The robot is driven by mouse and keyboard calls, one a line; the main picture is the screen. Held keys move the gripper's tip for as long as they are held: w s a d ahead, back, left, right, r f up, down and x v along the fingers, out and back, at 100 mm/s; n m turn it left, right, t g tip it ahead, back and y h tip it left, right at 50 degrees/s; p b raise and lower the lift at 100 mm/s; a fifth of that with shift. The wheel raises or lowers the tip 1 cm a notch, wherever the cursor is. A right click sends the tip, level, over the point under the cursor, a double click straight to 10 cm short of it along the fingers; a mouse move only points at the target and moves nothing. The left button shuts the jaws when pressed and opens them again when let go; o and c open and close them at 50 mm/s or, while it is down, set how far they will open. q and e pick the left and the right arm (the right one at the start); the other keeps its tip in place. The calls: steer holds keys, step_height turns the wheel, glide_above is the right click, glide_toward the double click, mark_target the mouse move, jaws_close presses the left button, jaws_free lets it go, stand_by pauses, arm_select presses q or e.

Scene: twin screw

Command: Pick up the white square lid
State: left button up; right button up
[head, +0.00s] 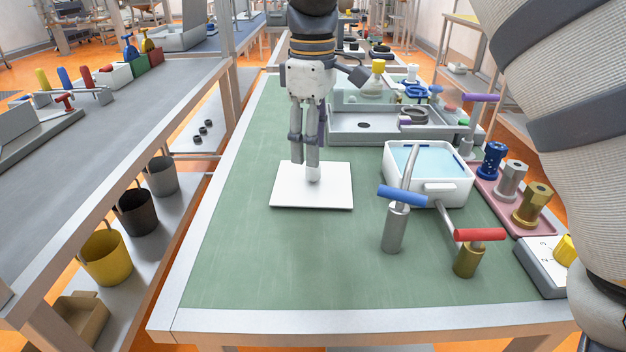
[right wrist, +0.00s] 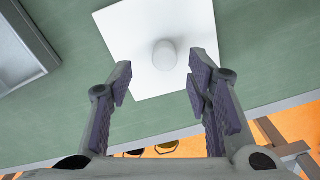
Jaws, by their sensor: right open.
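The white square lid (head: 312,196) lies flat on the green table top, left of the white square box, with its round white knob (head: 314,174) upward. In the right wrist view the lid (right wrist: 140,28) and its knob (right wrist: 164,55) show ahead of the fingers. My right gripper (head: 305,160) points down over the lid with its fingers spread. In the wrist view the knob lies between and slightly beyond the fingertips of the gripper (right wrist: 160,70), and nothing is held. I cannot tell whether a finger touches the knob. My left gripper is not in view.
A white box (head: 458,188) with blue contents stands right of the lid. Blue-handled (head: 397,228) and red-handled (head: 467,260) tools stand in front of it. A grey tray (head: 350,136) lies behind the lid. The green table (head: 250,270) is clear in front and left.

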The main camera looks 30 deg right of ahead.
mark_target(313, 175)
steer(key=f, duration=0.4)
steer(key=shift+s+a, duration=0.15)
steer(key=shift+s, duration=0.2)
steer(key=shift+w+f, duration=0.1)
steer(key=shift+f, duration=0.1)
jaws_close()
steer(key=shift+r, duration=0.1)
